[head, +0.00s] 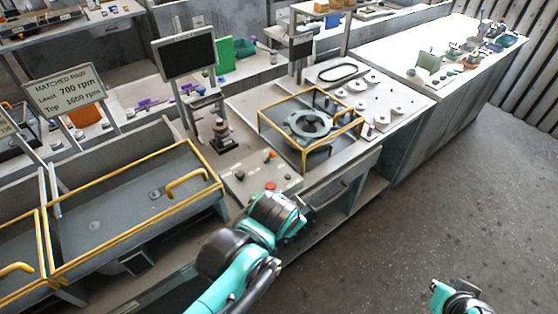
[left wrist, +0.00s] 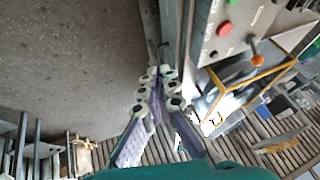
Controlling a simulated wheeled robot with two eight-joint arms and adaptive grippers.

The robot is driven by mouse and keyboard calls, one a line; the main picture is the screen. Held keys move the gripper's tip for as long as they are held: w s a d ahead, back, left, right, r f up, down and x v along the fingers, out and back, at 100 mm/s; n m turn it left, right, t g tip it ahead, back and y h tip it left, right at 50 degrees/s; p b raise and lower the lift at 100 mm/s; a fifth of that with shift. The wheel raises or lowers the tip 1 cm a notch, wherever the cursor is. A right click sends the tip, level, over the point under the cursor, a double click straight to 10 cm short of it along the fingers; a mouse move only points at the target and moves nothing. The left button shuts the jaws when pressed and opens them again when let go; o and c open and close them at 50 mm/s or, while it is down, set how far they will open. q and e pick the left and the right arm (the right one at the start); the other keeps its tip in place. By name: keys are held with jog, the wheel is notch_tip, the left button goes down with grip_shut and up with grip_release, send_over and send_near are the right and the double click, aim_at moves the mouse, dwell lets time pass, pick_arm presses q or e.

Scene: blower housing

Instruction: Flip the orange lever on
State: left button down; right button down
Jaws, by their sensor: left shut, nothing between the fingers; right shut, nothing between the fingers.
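The orange lever (head: 268,156) stands on the grey control panel (head: 237,190), beside the yellow-framed cage. In the left wrist view the lever (left wrist: 257,60) shows as an orange ball on a short stem, right of the red button (left wrist: 224,28). My left gripper (left wrist: 160,82) is shut and empty, left of the panel's edge and apart from the lever. In the head view the left arm's dark wrist is in front of the panel; its fingertips do not show clearly. My right gripper (head: 465,290) is shut and empty at the bottom right, over the floor, far from the panel.
The yellow cage (head: 303,150) with a round ring inside is just right of the lever. A black knob (head: 240,175) and red button (head: 270,186) share the panel. A yellow-railed trough (head: 130,222) is at left. The floor (head: 430,210) at right is clear.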

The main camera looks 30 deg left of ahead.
aim_at(270, 157)
pick_arm(q)
jog(key=w+a+r+m+y, duration=0.1)
jog(key=w+m+y, duration=0.3)
jog(key=m, duration=0.6)
jog(key=w+a+m+y+p, duration=0.1)
jog(key=w+m+y, duration=0.3)
jog(key=m, duration=0.7)
jog(key=shift+w+a+r, duration=0.4)
jog(key=shift+w+a, duration=0.5)
jog(key=shift+w, duration=0.15)
jog(key=b+x, duration=0.2)
jog(key=x, duration=0.3)
jog(key=b+x, duration=0.1)
jog(key=x, duration=0.4)
jog(key=shift+s+a+f+b, duration=0.15)
jog(key=shift+a+f+b, duration=0.05)
jog(key=shift+b, duration=0.15)
jog(key=shift+w+a+r, duration=0.15)
jog(key=shift+w+a, duration=0.2)
jog(key=shift+a, duration=0.15)
jog(key=shift+w+a+r, duration=0.2)
jog(key=shift+w+a, duration=0.15)
jog(key=shift+a, duration=0.2)
jog(key=shift+w+a+r, duration=0.2)
jog(key=shift+w+a, duration=0.2)
jog(key=shift+a, duration=0.15)
jog(key=shift+r, duration=0.1)
jog(key=shift+w+a+r+g+p, duration=0.1)
jog(key=shift+a+r+g+p, duration=0.15)
jog(key=shift+g+p, duration=0.15)
